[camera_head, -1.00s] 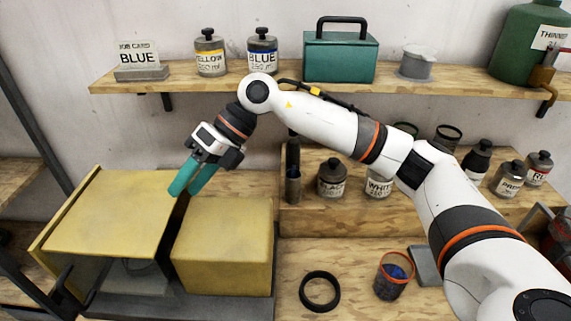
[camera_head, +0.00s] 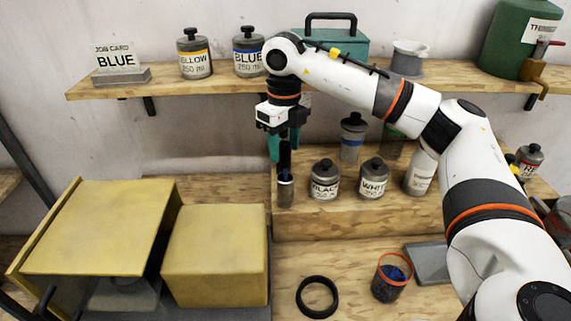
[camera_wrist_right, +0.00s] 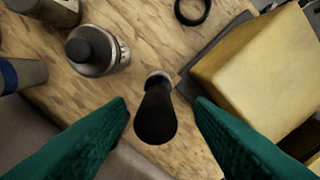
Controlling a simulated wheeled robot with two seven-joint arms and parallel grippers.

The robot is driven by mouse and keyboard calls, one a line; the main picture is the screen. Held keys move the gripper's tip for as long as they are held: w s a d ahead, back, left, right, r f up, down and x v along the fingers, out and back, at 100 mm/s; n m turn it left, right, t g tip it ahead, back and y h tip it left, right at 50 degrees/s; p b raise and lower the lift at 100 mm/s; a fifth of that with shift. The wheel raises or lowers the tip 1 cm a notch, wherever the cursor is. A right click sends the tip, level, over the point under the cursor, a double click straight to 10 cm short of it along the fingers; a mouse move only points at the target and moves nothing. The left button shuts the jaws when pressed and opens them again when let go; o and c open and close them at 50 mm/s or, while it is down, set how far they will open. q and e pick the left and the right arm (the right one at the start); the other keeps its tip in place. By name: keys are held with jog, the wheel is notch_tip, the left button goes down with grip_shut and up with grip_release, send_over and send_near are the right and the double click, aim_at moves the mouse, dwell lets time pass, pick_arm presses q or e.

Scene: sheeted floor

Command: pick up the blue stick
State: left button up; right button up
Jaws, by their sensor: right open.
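In the right wrist view the dark stick (camera_wrist_right: 156,115) shows end-on, between the two fingers and apart from both. My right gripper (camera_head: 285,147) has green fingers, points down and is open around or just above the stick's top. Its open fingers also frame the wrist view (camera_wrist_right: 161,104). My left gripper is not in view.
A yellow box (camera_head: 215,255) is at front left. A shelf (camera_head: 190,88) runs above. A red-rimmed cup (camera_head: 391,278) with blue contents and a black ring (camera_head: 317,297) lie in front.

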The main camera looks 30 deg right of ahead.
aim_at(285, 161)
jog(key=f+p, duration=0.2)
jog(key=f, duration=0.2)
jog(key=shift+d+f, duration=0.2)
jog(key=shift+f, duration=0.25)
grip_shut()
